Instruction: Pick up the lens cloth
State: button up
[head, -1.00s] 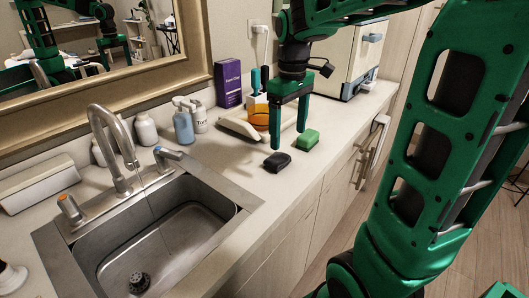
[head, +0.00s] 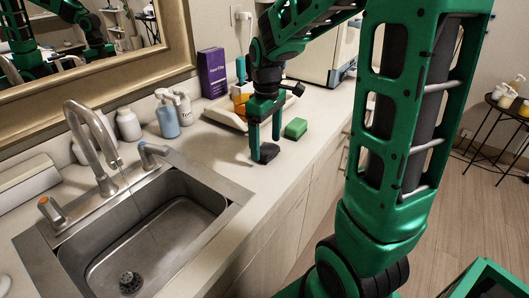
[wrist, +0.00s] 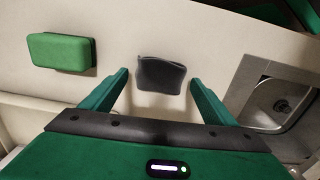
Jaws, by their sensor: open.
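The lens cloth (head: 267,153) looks like a small dark grey folded piece lying on the pale counter near its front edge, to the right of the sink. In the wrist view the cloth (wrist: 161,74) lies ahead of and between the two fingers. My gripper (head: 265,150) is open above the cloth, with its fingers pointing down. The wrist view shows the open gripper (wrist: 159,82) with nothing between its fingertips. In the head view the fingers partly hide the cloth. I cannot tell the exact height of the fingertips over the counter.
A green sponge (head: 296,128) lies close by on the right. The sink (head: 150,225) is to the left. A purple box (head: 212,73), a blue bottle (head: 167,117) and a white pump bottle (head: 184,106) stand behind. The counter between sink and cloth is clear.

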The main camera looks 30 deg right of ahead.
aim_at(263, 148)
jog(key=shift+f, duration=0.65)
jog(key=c, duration=1.1)
jog(key=shift+r, duration=0.15)
jog(key=shift+r, duration=0.55)
jog(key=r, duration=0.1)
jog(key=a+r, duration=0.1)
jog(key=r, duration=0.1)
jog(key=shift+r, duration=0.2)
jog(key=a+r, duration=0.2)
jog(key=a, duration=0.1)
jog(key=s+a+r, duration=0.1)
jog(key=a+r, duration=0.1)
jog(key=a, duration=0.2)
jog(key=a+r, duration=0.2)
jog(key=a, duration=0.1)
jog(key=shift+s+a+r, duration=0.15)
jog(key=shift+s+a, duration=0.15)
jog(key=shift+s, duration=0.05)
